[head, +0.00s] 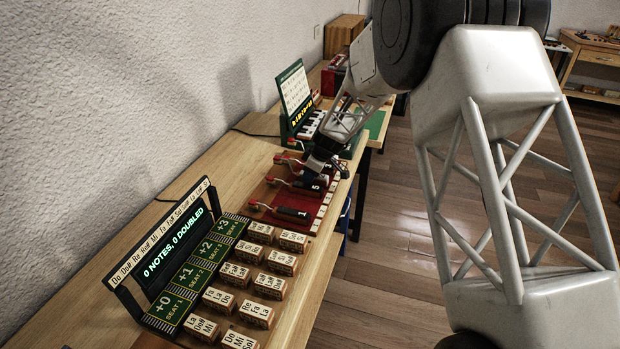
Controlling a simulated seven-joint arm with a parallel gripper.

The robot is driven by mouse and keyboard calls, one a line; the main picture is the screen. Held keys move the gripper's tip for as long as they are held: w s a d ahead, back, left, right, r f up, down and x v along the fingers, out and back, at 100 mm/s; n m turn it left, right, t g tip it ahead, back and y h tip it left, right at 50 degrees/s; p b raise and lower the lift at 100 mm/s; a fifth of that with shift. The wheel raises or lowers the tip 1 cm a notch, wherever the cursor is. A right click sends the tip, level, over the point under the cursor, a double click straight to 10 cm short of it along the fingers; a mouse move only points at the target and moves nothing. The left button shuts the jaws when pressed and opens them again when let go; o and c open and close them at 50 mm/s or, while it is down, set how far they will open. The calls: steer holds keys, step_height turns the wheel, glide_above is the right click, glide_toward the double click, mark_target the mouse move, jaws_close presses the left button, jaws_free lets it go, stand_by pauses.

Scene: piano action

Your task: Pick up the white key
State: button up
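My gripper (322,165) points down over the far end of a red board (262,197) on the wooden bench. It is small and dark, and I cannot tell whether its fingers are open or shut. No single loose white key is clear to me. A small keyboard with white and black keys (311,124) stands beyond the gripper, in front of a green upright panel (291,92). My arm hides part of that area. A row of pale labelled pieces (322,212) runs along the red board's right edge.
The red board bears dark numbered levers with red ends (291,213). Nearer are several labelled wooden blocks (270,286), a green seat strip (196,272) and a display reading "0 NOTES, 0 DOUBLED" (174,245). A wooden box (344,33) stands far back. The bench's left side is mostly clear.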

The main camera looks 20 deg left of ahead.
steer(key=shift+c, duration=0.8)
steer(key=shift+r, duration=0.15)
steer(key=shift+r, duration=0.8)
steer(key=shift+s+r, duration=0.1)
steer(key=shift+r, duration=0.85)
steer(key=s+d, duration=0.2)
steer(key=s, duration=0.2)
steer(key=s+d, duration=0.3)
steer(key=s, duration=0.2)
steer(key=s+d+r, duration=0.1)
steer(key=s+d, duration=0.2)
steer(key=s, duration=0.1)
steer(key=shift+s+d+r, duration=0.1)
steer(key=shift+s, duration=0.15)
